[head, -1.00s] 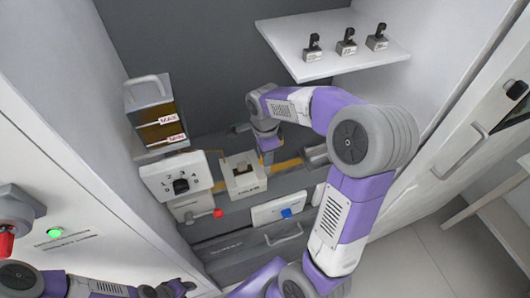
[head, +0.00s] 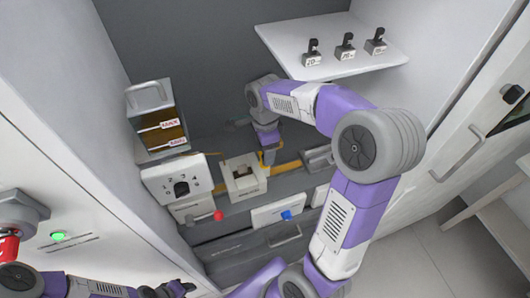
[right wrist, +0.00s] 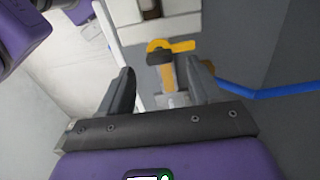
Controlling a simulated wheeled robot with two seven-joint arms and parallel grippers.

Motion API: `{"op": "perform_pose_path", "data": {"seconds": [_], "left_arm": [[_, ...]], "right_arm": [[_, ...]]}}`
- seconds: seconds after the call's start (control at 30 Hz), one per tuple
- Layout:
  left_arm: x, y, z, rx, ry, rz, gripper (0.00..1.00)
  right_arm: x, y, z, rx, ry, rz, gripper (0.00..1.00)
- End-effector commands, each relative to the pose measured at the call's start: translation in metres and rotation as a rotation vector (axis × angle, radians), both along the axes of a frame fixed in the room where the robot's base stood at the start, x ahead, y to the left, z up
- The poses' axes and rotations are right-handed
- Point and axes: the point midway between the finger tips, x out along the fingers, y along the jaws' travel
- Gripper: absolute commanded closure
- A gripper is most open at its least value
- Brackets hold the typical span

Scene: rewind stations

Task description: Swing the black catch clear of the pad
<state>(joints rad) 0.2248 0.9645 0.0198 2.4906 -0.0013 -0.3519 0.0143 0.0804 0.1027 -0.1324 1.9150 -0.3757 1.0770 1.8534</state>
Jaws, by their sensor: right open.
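My right gripper (right wrist: 158,72) is open, with its dark fingers apart on either side of an orange piece with a dark block (right wrist: 160,57) across it. I cannot tell whether this dark block is the black catch. In the head view the right gripper (head: 268,155) points down beside a white slotted block (head: 243,178) on an orange strip, and partly hides that spot. I cannot make out the pad for certain. No contact between fingers and pieces is clear. My left gripper (head: 172,290) is at the bottom left, away from the machine; its jaw gap is unclear.
A dial panel (head: 178,178) and an amber tank (head: 158,125) stand left of the slotted block. A red knob (head: 218,215) and a blue knob (head: 286,215) sit in front. A white shelf (head: 290,65) holds three small hooked weights. A blue cable (right wrist: 275,90) runs at right.

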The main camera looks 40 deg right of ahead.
Motion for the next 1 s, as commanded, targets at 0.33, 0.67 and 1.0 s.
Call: {"op": "perform_pose_path", "data": {"seconds": [0.33,0.67,1.0], "left_arm": [[0.0,0.0,0.011,0.0,0.0,0.0,0.57],[0.0,0.0,0.01,0.0,0.0,0.0,0.57],[0.0,0.0,0.01,0.0,0.0,0.0,0.57]], "right_arm": [[0.0,0.0,0.039,0.001,0.0,-0.001,0.36],[0.0,0.0,0.039,0.0,0.001,-0.001,0.36],[0.0,0.0,0.039,0.0,0.001,-0.001,0.36]]}}
